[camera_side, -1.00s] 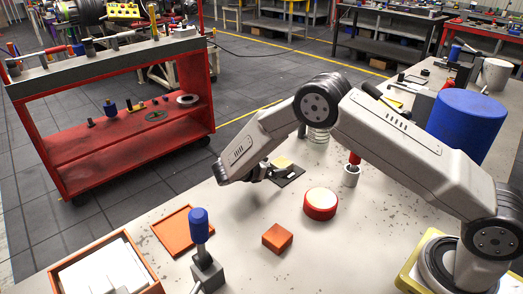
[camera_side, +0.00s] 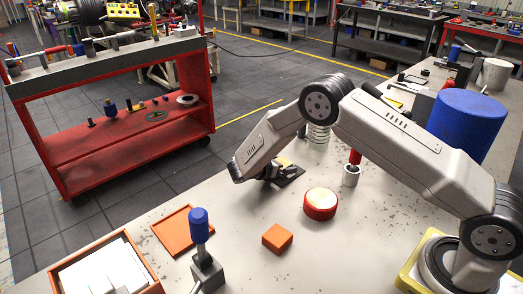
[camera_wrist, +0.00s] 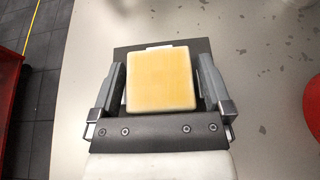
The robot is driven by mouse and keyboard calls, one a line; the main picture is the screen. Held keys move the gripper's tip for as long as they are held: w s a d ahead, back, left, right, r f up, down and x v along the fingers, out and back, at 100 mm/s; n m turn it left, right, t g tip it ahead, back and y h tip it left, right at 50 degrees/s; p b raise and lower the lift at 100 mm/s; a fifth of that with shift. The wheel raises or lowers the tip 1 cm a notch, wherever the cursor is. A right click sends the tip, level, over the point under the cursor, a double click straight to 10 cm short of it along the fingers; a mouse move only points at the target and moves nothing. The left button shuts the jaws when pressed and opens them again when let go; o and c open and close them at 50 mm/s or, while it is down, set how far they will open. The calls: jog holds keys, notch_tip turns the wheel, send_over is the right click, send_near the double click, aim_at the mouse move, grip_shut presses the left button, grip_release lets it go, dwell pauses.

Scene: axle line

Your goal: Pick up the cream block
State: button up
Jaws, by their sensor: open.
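The cream block (camera_wrist: 161,78) lies on a dark flat plate (camera_wrist: 197,46) in the wrist view. In the side view the block (camera_side: 284,162) is partly hidden behind my gripper (camera_side: 274,175). My gripper (camera_wrist: 162,80) is open, with one finger on each side of the block. A narrow gap shows at each finger, so neither seems to press on it. I cannot tell exactly how low the fingertips are.
A red round tin (camera_side: 320,203) and an orange block (camera_side: 277,238) stand on the bench nearby. An orange tray (camera_side: 174,232), a blue-topped post (camera_side: 199,225) and a red-handled tool (camera_side: 353,168) are further off. A large blue cylinder (camera_side: 467,124) stands at right.

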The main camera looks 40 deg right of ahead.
grip_shut()
jog(key=shift+r, duration=0.2)
jog(key=shift+r, duration=0.75)
jog(key=s+a+r, duration=0.2)
jog(key=s+r, duration=0.9)
jog(key=s, duration=0.2)
jog(key=shift+s, duration=0.4)
jog(key=shift+r, duration=0.1)
